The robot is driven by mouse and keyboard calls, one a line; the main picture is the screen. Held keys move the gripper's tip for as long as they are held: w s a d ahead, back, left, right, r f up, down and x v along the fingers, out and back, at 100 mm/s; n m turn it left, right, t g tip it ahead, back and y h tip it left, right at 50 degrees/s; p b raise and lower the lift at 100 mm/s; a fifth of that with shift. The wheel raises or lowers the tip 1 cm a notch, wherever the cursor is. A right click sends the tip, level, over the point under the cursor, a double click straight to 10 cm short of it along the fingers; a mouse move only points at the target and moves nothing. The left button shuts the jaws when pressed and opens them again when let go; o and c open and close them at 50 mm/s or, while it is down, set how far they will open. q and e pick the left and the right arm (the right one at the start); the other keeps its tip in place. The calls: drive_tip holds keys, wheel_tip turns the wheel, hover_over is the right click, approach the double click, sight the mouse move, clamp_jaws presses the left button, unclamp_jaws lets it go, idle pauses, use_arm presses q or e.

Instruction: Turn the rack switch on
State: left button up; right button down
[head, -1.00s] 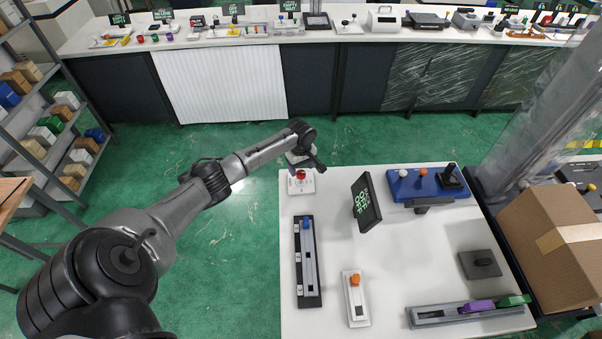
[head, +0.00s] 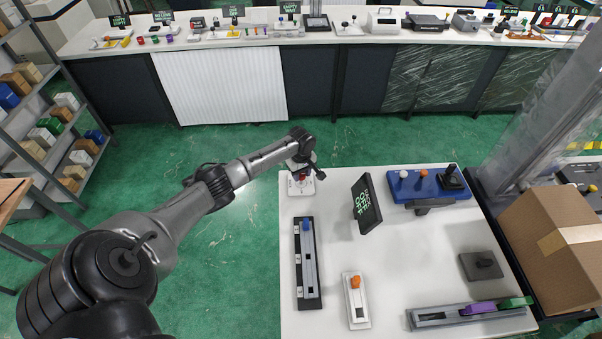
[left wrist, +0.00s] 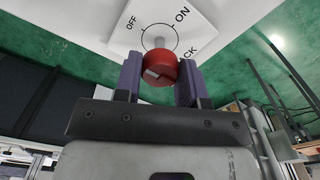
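The rack switch is a red knob (left wrist: 160,70) on a white plate (left wrist: 165,25) marked OFF and ON, with a partly hidden word ending in "CK". In the head view the plate (head: 308,188) sits at the table's back left corner, with the red knob (head: 302,178) partly covered by my gripper. My left gripper (left wrist: 161,72) has one purple finger on each side of the knob, and both appear to touch it. A pale mark shows on the knob; which label it points to is unclear. My right gripper is out of view.
The white table (head: 390,270) also holds a blue slider (head: 306,225), an orange-knobbed slider (head: 356,283), a dark sign (head: 366,204) and a blue lever panel (head: 428,186). A cardboard box (head: 550,245) stands at the right. Green floor lies open left of the table.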

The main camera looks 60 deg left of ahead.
use_arm(q)
drive_tip(key=c, duration=0.4)
drive_tip(key=shift+o, duration=0.2)
